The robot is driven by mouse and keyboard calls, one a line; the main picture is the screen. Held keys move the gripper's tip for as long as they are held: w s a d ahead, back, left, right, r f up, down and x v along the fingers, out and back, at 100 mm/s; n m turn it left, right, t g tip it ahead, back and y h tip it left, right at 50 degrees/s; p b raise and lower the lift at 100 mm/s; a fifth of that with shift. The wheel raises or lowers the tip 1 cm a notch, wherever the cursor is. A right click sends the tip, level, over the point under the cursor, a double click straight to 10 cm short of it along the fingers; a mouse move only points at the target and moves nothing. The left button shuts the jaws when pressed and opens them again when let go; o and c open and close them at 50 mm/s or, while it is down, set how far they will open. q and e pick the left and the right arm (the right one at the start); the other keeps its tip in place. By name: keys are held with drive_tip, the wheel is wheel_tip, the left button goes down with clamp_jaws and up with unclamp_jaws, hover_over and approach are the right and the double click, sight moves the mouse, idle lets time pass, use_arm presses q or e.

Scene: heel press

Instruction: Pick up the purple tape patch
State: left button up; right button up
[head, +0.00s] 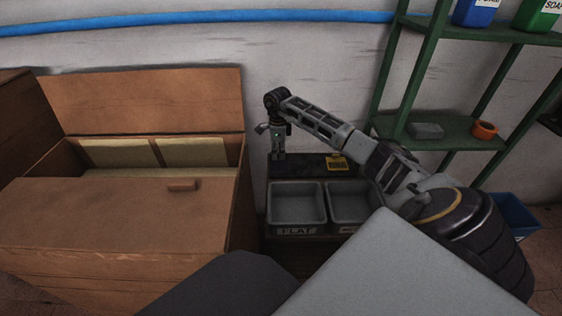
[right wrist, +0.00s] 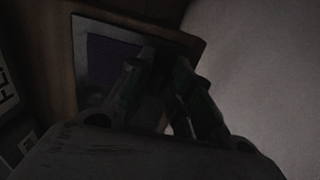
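A dark purple patch (right wrist: 110,60), likely the purple tape patch, lies inside a brown-rimmed frame or tray in the dim right wrist view. I cannot make it out in the head view. My right gripper (head: 278,152) points down over the left end of a dark strip behind two grey bins. In the right wrist view, the fingers of my right gripper (right wrist: 165,60) stand apart, with nothing visible between them. The left finger overlaps the right side of the patch's surround. It is too dark to tell whether they touch. My left gripper is not in view.
Two grey bins (head: 298,222), the left labelled FLAT, stand in front of the dark strip (head: 312,168) with a yellow label (head: 337,163). A wooden chest (head: 90,225) is at left, a green shelf (head: 455,130) at right. The white wall is close behind.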

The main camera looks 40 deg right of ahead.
clamp_jaws()
drive_tip(key=shift+r, duration=0.15)
drive_tip(key=shift+r+p, duration=0.45)
drive_tip(key=shift+r, duration=0.4)
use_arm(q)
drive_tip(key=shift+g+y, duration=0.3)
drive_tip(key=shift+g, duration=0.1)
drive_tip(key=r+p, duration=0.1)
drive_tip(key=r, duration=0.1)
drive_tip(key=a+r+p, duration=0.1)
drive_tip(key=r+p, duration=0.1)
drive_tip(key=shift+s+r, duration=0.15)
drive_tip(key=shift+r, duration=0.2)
use_arm(e)
wheel_tip(320, 180, up, 8)
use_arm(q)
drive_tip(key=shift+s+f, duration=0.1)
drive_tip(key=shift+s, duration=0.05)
